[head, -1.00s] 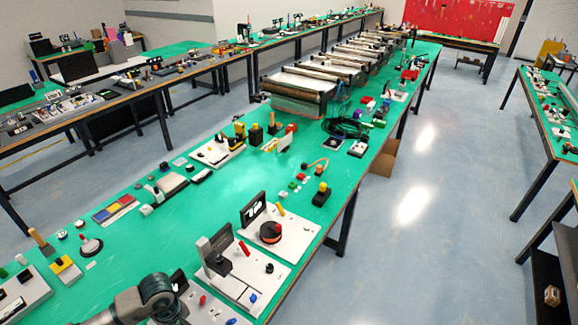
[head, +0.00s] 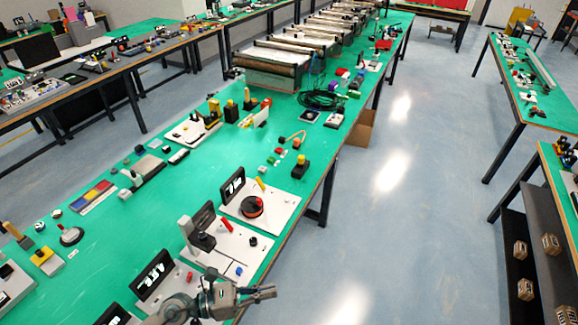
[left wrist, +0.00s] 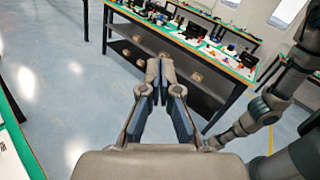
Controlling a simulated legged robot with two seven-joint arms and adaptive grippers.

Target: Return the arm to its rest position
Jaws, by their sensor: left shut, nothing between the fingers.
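My left gripper (head: 262,293) is at the bottom of the head view, past the front edge of the green table (head: 120,235), pointing right over the floor. Its fingers are shut with nothing between them. In the left wrist view the same gripper (left wrist: 160,72) has its fingertips together, and open floor lies around it. My right gripper is not seen; links of an arm of mine show at the right of the left wrist view.
Close to the arm are white boards with a red knob (head: 228,226) and a round dial (head: 252,206), and a black panel (head: 153,274). Conveyors (head: 270,65) stand at the far end. A dark shelf unit (head: 532,250) is at the right.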

